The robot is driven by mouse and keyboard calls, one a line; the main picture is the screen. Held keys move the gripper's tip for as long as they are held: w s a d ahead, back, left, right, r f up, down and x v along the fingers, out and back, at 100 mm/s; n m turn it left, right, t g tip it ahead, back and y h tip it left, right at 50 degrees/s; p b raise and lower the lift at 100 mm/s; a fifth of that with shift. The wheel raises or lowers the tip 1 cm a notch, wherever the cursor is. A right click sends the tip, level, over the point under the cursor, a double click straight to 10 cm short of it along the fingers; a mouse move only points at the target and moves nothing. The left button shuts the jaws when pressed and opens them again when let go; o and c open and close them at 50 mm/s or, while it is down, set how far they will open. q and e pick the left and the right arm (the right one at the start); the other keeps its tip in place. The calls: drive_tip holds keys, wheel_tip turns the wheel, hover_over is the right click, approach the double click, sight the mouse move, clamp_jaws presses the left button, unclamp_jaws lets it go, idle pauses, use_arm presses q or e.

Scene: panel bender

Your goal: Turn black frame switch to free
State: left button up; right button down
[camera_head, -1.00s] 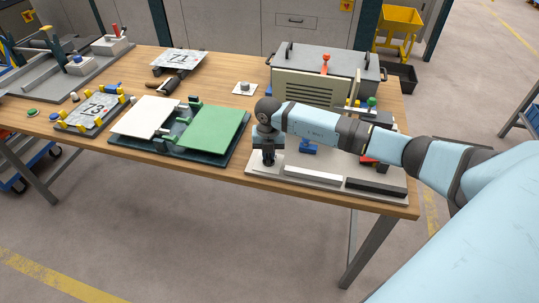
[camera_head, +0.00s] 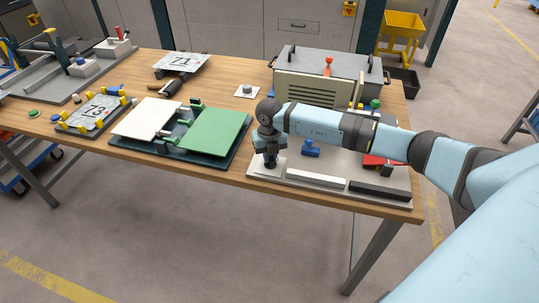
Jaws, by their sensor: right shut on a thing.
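My right gripper (camera_head: 270,161) points down at the left end of a pale grey base plate (camera_head: 317,194) at the table's front right. It is shut on a small black switch, which the fingers mostly hide. The switch sits on a light square plate (camera_head: 259,171), and which way it is turned cannot be made out. My left gripper is not in view.
A blue knob (camera_head: 310,149), a white bar (camera_head: 302,179), a black bar (camera_head: 380,190) and a red part (camera_head: 384,160) are on the base plate. A grey lidded box (camera_head: 340,62) stands behind. A green panel (camera_head: 213,132) lies left of the gripper.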

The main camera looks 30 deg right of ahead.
drive_tip(key=c, duration=1.2)
unclamp_jaws()
drive_tip(key=shift+o, duration=0.2)
drive_tip(key=shift+r, duration=0.1)
wheel_tip(320, 180, up, 14)
drive_tip(key=b, duration=0.1)
drive_tip(key=shift+f, duration=0.2)
